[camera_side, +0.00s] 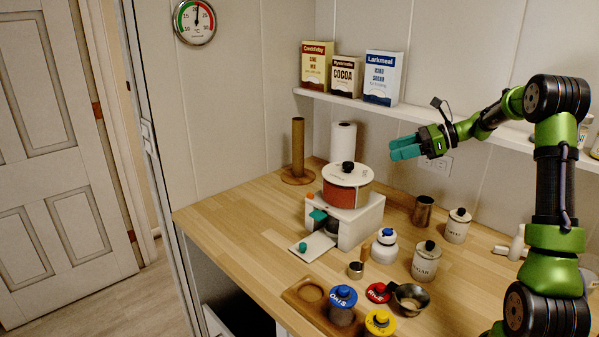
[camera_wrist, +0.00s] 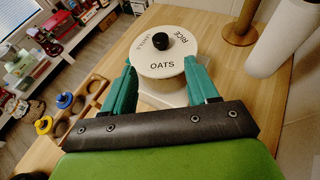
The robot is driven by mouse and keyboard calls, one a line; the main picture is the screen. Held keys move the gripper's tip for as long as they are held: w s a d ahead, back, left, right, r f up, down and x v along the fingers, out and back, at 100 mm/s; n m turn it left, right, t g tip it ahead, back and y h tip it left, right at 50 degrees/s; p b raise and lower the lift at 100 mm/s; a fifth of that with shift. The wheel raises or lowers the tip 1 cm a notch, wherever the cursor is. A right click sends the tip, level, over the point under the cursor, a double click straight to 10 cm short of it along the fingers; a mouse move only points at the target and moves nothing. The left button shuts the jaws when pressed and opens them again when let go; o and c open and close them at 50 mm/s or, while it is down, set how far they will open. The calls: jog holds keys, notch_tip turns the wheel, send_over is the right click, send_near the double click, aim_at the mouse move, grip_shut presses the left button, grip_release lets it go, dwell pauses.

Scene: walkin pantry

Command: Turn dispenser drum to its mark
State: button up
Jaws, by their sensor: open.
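The dispenser drum (camera_side: 346,184) is a round drum with a white top, a black knob and an orange-brown side, on a white stand (camera_side: 366,219). An orange mark (camera_side: 310,195) and a teal part (camera_side: 318,215) show on the stand's front. In the wrist view the drum top (camera_wrist: 165,57) carries the words OATS, RICE and a third, partly readable word; OATS faces my gripper. My gripper (camera_side: 405,148) is open and empty, above and to the right of the drum. In the wrist view its teal fingers (camera_wrist: 162,85) appear either side of the drum without visible contact.
A wooden tray (camera_side: 296,297) with blue- and yellow-lidded jars stands at the front. White canisters (camera_side: 425,262), a metal bowl (camera_side: 410,298) and a metal cup (camera_side: 422,210) stand right of the dispenser. A paper roll (camera_side: 342,146) and wooden holder (camera_side: 298,150) stand behind. The counter's left side is clear.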

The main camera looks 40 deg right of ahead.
jog(key=shift+v, duration=2.2)
jog(key=s+a+r+n+g+h, duration=0.1)
jog(key=a+n+g, duration=0.2)
jog(key=a+n, duration=0.55)
jog(key=s+a+n+g+h, duration=0.1)
jog(key=s+a+n+g, duration=0.15)
jog(key=a, duration=1.05)
jog(key=s+a+f+n+t+h, duration=0.1)
jog(key=s+a+f+n+h, duration=0.1)
jog(key=s+a+n, duration=0.7)
jog(key=a+n+h, duration=0.1)
jog(key=a+n, duration=0.1)
jog(key=n, duration=0.3)
jog(key=shift+s+h, duration=0.3)
jog(key=shift+s, duration=0.05)
jog(key=shift+t, duration=0.25)
